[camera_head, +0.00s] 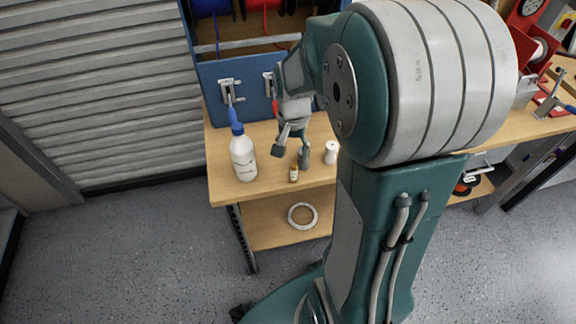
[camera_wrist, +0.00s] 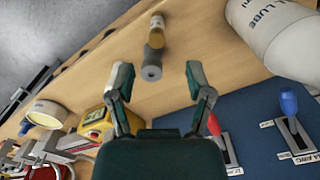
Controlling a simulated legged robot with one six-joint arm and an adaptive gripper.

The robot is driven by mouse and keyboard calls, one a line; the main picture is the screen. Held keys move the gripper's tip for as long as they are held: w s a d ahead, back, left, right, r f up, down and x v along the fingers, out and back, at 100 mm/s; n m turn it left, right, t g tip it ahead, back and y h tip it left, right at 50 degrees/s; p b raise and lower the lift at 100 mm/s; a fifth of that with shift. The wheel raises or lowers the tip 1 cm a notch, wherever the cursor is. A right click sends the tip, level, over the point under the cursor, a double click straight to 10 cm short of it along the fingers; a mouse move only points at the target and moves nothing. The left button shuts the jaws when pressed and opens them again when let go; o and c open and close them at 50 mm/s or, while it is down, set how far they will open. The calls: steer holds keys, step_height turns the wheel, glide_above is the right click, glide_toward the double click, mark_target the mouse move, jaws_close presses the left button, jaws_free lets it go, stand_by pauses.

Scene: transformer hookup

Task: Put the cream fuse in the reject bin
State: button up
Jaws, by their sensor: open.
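A small upright cylinder that looks like the cream fuse (camera_head: 293,174) stands near the front edge of the wooden bench. It has a tan and cream body and a dark grey top. In the wrist view the fuse (camera_wrist: 157,24) lies ahead of my gripper, its grey end facing the camera. My gripper (camera_head: 290,153) is open and empty, pointing down just behind the fuse. In the wrist view the fingers of my gripper (camera_wrist: 156,80) are spread apart, with the fuse beyond the gap and not touched. I cannot make out a reject bin in either view.
A white bottle (camera_head: 243,157) with a blue cap stands left of the fuse. A white cylinder (camera_head: 330,152) stands to its right. A blue panel (camera_head: 210,88) with switches rises behind. A yellow box (camera_wrist: 95,125) shows in the wrist view. My arm hides much of the bench.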

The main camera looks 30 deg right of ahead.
mark_target(294, 164)
step_height(294, 164, down, 3)
steer(key=shift+a+r, duration=0.1)
steer(key=shift+a, duration=0.05)
steer(key=f, duration=0.5)
steer(key=shift+s+d+f, duration=0.1)
steer(key=shift+s+d, duration=0.05)
steer(key=shift+d, duration=0.2)
steer(key=shift+f, duration=0.45)
steer(key=shift+a, duration=0.1)
jaws_close()
